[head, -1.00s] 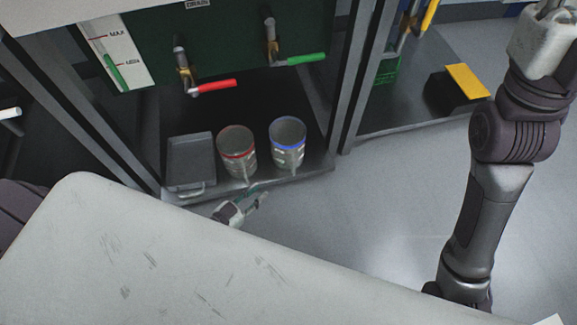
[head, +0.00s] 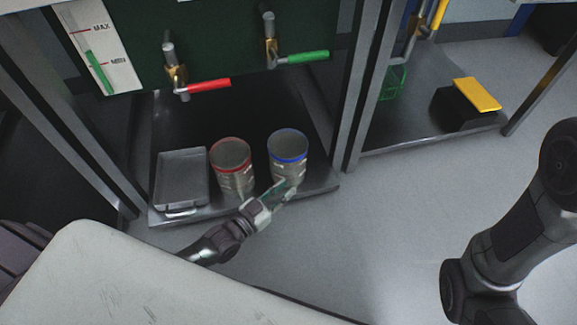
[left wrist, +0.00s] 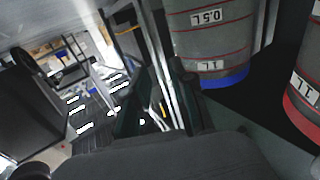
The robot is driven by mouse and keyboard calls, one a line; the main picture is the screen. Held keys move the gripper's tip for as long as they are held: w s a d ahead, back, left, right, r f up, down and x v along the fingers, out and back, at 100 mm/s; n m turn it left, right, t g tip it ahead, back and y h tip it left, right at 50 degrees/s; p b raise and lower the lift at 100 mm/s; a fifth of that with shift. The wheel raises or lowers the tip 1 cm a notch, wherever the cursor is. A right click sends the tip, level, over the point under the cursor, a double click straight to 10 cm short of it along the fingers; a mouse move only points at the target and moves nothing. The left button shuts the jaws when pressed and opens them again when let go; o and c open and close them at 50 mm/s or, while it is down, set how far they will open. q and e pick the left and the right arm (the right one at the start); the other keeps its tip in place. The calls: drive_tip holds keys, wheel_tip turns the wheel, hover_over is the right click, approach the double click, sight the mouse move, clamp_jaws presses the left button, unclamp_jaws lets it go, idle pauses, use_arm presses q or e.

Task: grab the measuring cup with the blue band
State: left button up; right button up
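The measuring cup with the blue band (head: 288,150) stands upright on the dark lower shelf, right of the red-banded cup (head: 232,160). My left gripper (head: 281,193) is just in front of the blue-banded cup, low at the shelf's front edge. In the left wrist view the blue-banded cup (left wrist: 212,40) appears upside down, beside one finger, and the red-banded cup shows at the right edge (left wrist: 305,95). The left fingers (left wrist: 158,98) are apart with floor visible between them, and hold nothing. Whether a finger touches the cup is unclear. The right gripper is out of view.
A grey metal tray (head: 181,178) sits left of the cups. Red (head: 208,86) and green (head: 303,57) tap handles hang above. A metal post (head: 357,100) stands right of the shelf. A pale tabletop (head: 130,285) fills the lower left.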

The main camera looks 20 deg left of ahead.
sight(295, 181)
use_arm(q)
drive_tip(key=b+x, duration=0.2)
drive_tip(key=x, duration=0.2)
drive_tip(key=shift+w+d+r+b, duration=0.15)
drive_tip(key=shift+r+b, duration=0.05)
drive_tip(key=shift+b, duration=0.2)
drive_tip(key=shift+r, duration=0.1)
drive_tip(key=shift+c, duration=0.2)
clamp_jaws()
